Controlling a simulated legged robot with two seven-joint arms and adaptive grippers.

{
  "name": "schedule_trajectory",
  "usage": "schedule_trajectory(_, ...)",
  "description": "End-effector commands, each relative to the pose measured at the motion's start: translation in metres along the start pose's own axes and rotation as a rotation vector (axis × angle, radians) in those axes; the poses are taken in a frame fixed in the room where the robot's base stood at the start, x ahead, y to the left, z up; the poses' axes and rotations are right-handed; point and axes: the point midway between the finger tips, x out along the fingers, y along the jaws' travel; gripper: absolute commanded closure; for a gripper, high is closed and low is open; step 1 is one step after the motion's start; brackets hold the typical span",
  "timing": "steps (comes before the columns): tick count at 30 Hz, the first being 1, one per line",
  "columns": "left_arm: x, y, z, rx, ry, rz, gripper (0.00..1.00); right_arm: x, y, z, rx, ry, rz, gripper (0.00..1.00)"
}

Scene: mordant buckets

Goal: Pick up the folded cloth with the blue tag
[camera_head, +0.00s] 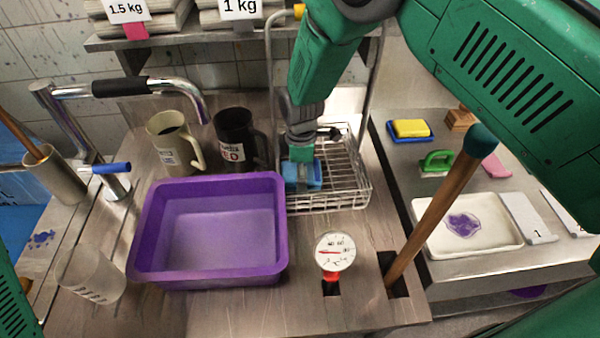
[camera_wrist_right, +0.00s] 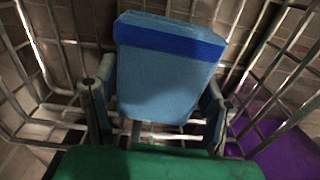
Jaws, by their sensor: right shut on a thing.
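Stacks of folded grey cloth lie on the shelf at the top of the head view. The left stack (camera_head: 172,22) has a pink tag, and the right stack (camera_head: 213,19) has a grey tag. I see no blue tag on them; the stacks are cut off at the top. My right gripper (camera_head: 302,168) points down into the wire basket (camera_head: 347,190). It is shut on a light blue, sponge-like block (camera_head: 314,174) with a darker blue band. In the right wrist view the block (camera_wrist_right: 160,85) sits between the two fingers. My left gripper is out of view.
A purple basin (camera_head: 140,240) stands left of the basket, with a cream mug (camera_head: 167,150) and a black mug (camera_head: 232,140) behind it. A dial gauge (camera_head: 335,252) and a wooden handle (camera_head: 435,220) stand to the right. A chrome tap (camera_head: 70,120) is at left.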

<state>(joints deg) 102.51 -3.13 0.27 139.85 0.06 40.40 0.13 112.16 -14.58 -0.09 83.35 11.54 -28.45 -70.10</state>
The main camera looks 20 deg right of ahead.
Motion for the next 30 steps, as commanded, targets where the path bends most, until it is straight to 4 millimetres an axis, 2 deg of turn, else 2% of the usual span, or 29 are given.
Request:
schedule_trajectory(7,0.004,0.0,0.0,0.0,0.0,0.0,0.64,-0.019,0.001,0.0,0.0,0.001,0.003,0.76)
schedule_trajectory(17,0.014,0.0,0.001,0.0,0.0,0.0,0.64,-0.072,0.001,0.0,0.0,0.003,0.005,0.76)
schedule_trajectory(30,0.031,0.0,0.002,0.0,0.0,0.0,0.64,-0.069,-0.035,0.093,0.005,0.002,-0.002,0.76)
